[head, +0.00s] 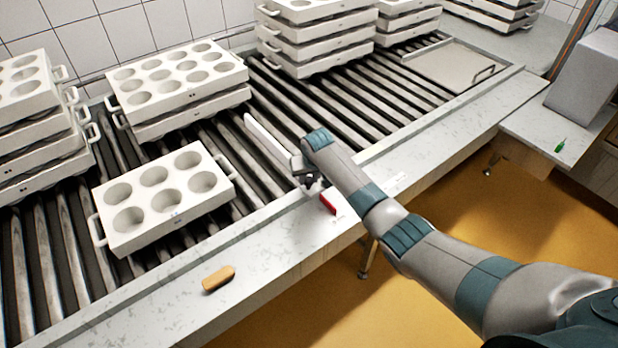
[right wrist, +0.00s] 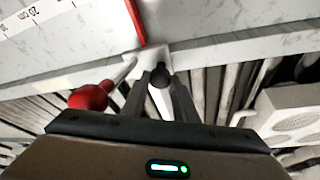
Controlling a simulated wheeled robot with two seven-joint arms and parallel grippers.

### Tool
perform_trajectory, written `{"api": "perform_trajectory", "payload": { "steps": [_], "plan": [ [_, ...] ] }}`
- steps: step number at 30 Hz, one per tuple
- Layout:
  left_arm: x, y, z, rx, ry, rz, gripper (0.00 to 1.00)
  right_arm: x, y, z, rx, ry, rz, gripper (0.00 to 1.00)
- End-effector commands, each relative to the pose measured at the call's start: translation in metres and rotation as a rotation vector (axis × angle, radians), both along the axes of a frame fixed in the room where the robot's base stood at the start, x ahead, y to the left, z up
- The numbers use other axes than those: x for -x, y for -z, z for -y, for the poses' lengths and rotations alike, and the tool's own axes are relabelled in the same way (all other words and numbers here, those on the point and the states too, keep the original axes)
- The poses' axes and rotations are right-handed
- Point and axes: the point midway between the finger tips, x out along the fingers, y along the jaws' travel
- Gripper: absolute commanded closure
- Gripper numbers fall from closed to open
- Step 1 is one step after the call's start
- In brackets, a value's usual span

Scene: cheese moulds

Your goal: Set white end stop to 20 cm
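The white end stop (head: 268,143) is a long upright bar lying across the rollers. Its near end is at the front rail, beside my right gripper (head: 308,177). A red pointer (head: 328,203) rests on the marble ledge and shows in the right wrist view (right wrist: 135,22). There my right gripper's fingers (right wrist: 160,78) stand close on both sides of a small black knob (right wrist: 160,70) and appear shut on it. A red ball knob (right wrist: 90,97) is left of the fingers. A white scale strip (right wrist: 30,18), marked 20 cm, lies left of the pointer. My left gripper is out of view.
A white six-cup mould (head: 165,198) sits on the rollers left of the stop. Mould stacks (head: 180,90) stand behind. A tan brush-like block (head: 218,279) lies on the ledge.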

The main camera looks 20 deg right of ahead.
Motion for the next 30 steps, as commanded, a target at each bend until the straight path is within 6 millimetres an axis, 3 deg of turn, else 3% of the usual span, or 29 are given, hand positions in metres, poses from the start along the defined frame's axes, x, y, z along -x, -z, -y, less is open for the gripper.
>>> {"api": "perform_trajectory", "payload": {
  "steps": [8,14,20,30],
  "plan": [
    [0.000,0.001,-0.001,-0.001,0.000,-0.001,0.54,-0.001,0.000,0.002,0.000,0.001,0.000,1.00],
    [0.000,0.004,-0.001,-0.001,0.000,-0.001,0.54,-0.006,0.001,0.019,0.001,0.003,-0.001,1.00],
    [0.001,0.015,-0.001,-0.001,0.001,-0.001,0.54,-0.021,0.002,0.059,0.001,0.005,0.000,1.00],
    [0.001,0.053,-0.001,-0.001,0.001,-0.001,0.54,-0.051,0.005,0.140,0.001,0.006,0.002,1.00]
  ]
}}
